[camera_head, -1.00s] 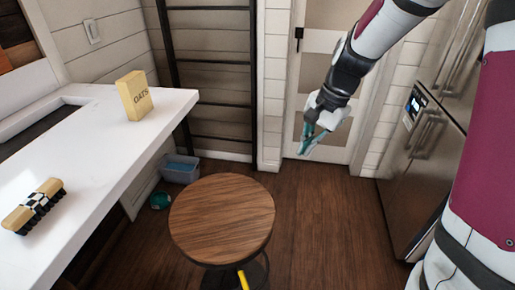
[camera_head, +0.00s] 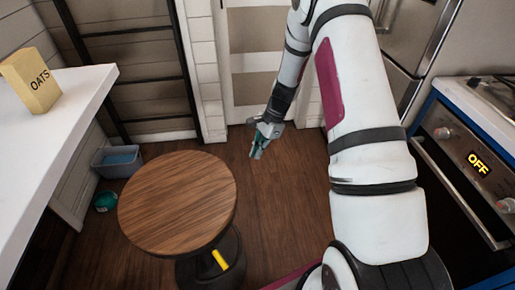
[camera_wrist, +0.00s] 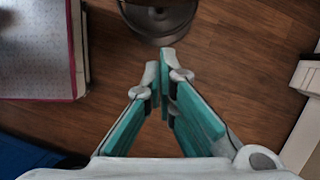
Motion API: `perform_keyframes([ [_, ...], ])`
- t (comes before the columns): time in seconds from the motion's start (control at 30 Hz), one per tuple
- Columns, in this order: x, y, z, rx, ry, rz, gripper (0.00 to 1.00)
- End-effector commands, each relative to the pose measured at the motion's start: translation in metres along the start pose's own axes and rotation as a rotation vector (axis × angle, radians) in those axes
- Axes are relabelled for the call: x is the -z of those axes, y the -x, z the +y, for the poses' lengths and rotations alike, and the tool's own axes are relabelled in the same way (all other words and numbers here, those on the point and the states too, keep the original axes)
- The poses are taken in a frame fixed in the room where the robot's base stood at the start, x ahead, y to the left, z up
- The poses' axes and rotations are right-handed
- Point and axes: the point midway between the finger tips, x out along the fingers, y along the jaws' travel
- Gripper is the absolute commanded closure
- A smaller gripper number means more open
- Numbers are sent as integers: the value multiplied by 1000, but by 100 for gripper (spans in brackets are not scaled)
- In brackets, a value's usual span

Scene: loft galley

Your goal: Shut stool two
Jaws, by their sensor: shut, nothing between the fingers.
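A round wooden-topped stool (camera_head: 178,203) stands on the floor left of centre in the head view. Its dark base shows below the seat, with a yellow lever (camera_head: 220,260) on the right side. My gripper (camera_head: 257,152) is shut and empty, pointing down to the right of the seat and apart from it. In the wrist view, the teal fingers (camera_wrist: 166,60) meet at their tips over the wood floor. A dark round base (camera_wrist: 160,18), likely the stool's, shows just beyond them at the top edge. The seat is not clearly visible there.
A white counter (camera_head: 60,135) with an oats box (camera_head: 32,82) is at the left. A grey bin (camera_head: 117,163) and a teal round item (camera_head: 105,202) sit on the floor beside it. An oven (camera_head: 470,165) stands at right. Floor right of the stool is clear.

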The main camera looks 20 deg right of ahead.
Motion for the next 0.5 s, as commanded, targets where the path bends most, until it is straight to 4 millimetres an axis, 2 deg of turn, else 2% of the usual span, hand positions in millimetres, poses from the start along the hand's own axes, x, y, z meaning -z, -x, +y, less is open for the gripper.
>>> perform_keyframes([
  [0.03,-1,-12,1,-5,0,-3,100],
  [0.3,0,-64,1,-4,0,-2,100],
  [0.5,-28,-71,0,-1,5,0,100],
])
